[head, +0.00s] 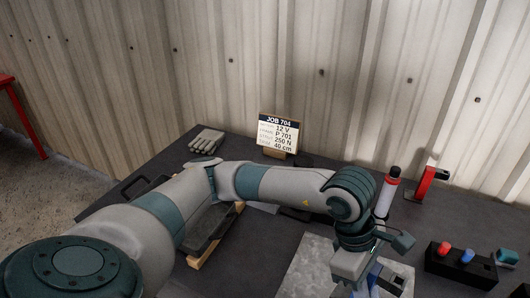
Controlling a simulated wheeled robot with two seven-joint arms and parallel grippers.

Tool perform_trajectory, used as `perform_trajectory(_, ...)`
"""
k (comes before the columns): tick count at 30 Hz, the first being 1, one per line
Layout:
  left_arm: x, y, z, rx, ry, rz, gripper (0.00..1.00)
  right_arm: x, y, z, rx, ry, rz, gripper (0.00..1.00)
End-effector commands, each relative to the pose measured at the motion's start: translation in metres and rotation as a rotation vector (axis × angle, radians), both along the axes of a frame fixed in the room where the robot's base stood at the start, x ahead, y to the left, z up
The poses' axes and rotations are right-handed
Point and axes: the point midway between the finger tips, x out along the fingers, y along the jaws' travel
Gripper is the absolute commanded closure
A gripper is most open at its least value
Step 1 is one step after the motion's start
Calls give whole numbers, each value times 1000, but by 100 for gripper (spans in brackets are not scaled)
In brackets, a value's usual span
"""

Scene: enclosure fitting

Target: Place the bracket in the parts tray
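My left arm reaches across the table from the left. Its gripper (372,288) points down over a light metal plate (307,268) at the bottom of the head view. The fingertips are at or past the lower edge, so I cannot tell whether they are open or shut. A small blue piece shows beside the gripper; I cannot tell whether it is a finger or a part. A dark tray-like thing with a handle (134,187) stands at the table's left, partly behind my arm; I cannot tell if it is the parts tray. I cannot make out the bracket. My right gripper is not in view.
A dark grey panel (212,228) lies on wooden strips, partly behind my arm. Gloves (207,141) and a job sign (278,136) are at the back. A red-and-white bottle (386,194), a red stand (427,183) and a black block with knobs (460,266) are at right.

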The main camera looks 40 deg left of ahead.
Motion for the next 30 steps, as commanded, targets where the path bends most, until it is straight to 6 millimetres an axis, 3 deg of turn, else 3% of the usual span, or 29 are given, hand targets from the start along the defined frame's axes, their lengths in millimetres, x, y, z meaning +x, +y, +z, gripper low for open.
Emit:
perform_trajectory(14,17,56,-10,0,3,-651,100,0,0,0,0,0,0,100)
perform_trajectory(30,25,122,1,2,1,-1483,100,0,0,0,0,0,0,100)
